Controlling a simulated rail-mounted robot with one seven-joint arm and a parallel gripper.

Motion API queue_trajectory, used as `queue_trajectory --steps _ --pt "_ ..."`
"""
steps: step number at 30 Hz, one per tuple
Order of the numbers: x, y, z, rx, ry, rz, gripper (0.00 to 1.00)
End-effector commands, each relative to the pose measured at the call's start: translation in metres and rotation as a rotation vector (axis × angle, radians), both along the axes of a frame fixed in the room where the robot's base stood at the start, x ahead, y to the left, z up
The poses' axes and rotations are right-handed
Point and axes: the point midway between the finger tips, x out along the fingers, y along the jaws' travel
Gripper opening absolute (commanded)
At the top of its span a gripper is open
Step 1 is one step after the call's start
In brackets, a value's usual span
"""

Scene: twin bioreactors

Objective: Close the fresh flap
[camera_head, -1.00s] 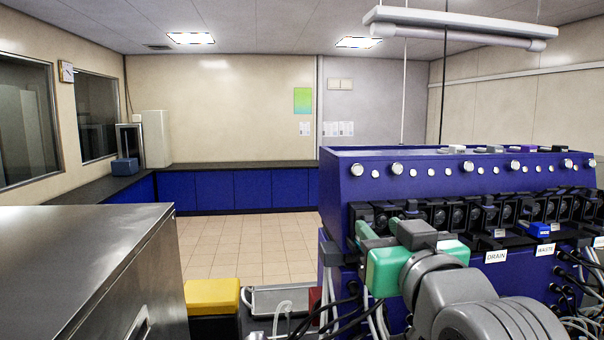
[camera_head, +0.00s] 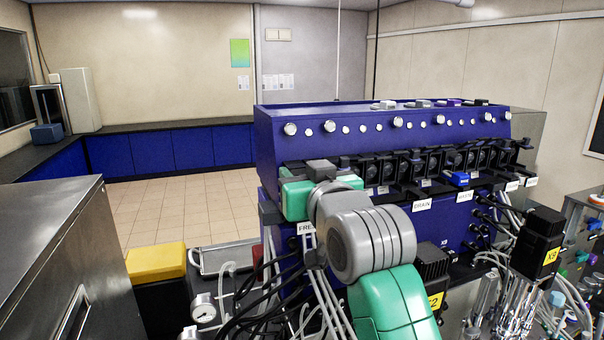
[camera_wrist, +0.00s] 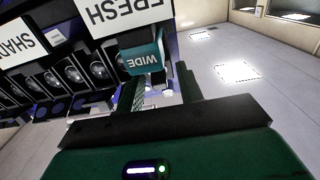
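The FRESH label (camera_wrist: 130,14) is large at the top of the wrist view, upside down. Beside it a teal piece marked WIDE (camera_wrist: 142,58) sticks out ahead of my gripper (camera_wrist: 160,92); I cannot tell whether this is the fresh flap itself. My gripper's two fingers stand apart with a gap between them, holding nothing that I can see. The teal piece is just beyond the fingertips, and contact cannot be told. In the head view the FRESH label (camera_head: 305,228) is partly covered by my arm, which hides the flap and my fingertips at the console's left end.
The blue console (camera_head: 380,125) carries a row of black pump units (camera_head: 430,165) and a DRAIN label (camera_head: 422,204). The SHARED-looking label (camera_wrist: 17,42) is cut off in the wrist view. Cables and tubes (camera_head: 290,290) hang below. A yellow box (camera_head: 156,261) and steel cabinet (camera_head: 60,235) stand left.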

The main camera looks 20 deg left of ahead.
Motion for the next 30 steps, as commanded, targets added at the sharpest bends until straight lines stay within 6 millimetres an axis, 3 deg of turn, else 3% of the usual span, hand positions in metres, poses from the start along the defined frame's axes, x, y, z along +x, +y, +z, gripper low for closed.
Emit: queue_trajectory --steps 1,6,14,27,28,30 --pt "0.0 0.0 0.0 0.0 0.0 0.0 0.36" --pt "0.0 0.0 0.0 0.0 0.0 0.0 0.06" --pt "0.0 0.002 -0.012 0.111 -0.122 0.004 0.06" --pt "0.001 0.001 -0.003 0.17 -0.195 0.0 0.06" --pt "0.001 0.001 -0.003 0.17 -0.195 0.0 0.33" --pt "0.001 0.001 -0.003 0.17 -0.195 0.0 0.36"
